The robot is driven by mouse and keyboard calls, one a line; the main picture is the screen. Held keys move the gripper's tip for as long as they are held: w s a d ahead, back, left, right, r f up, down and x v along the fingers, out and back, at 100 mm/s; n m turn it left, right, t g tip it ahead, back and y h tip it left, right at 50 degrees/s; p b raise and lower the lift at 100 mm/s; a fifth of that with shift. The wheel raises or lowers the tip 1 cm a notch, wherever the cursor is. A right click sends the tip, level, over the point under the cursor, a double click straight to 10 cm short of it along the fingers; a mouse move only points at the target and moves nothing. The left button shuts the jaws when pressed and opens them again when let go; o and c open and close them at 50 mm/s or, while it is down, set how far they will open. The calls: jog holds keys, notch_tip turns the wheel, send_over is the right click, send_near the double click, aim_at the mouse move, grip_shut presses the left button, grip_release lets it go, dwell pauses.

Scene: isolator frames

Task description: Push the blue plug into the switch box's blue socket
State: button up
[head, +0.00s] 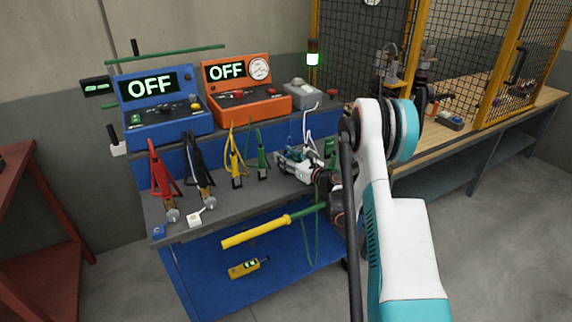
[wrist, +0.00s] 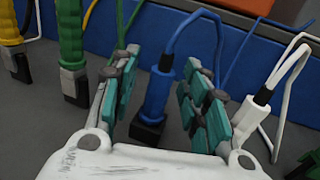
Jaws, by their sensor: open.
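The blue plug (wrist: 158,92) stands upright in a black base on the grey bench top in the wrist view, with its blue cable curving up from its top. My gripper (wrist: 160,66) is open, with one teal-padded finger on each side of the plug. I cannot tell whether either finger touches it. In the head view my gripper (head: 294,163) is low over the right part of the bench, and the plug is not clear there. A small grey box (head: 302,95) on the raised shelf may be the switch box. No blue socket can be made out.
A white plug (wrist: 252,108) stands close to the right finger. A green-handled tool (wrist: 71,40) is left of the gripper. Blue (head: 150,108) and orange (head: 240,95) panels reading OFF stand on the shelf. Red and black clamps occupy the bench's left part.

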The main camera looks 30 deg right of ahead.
grip_shut()
dwell(0.3)
notch_tip(320, 180, up, 20)
jog(key=p, duration=0.7)
jog(key=shift+a, duration=0.1)
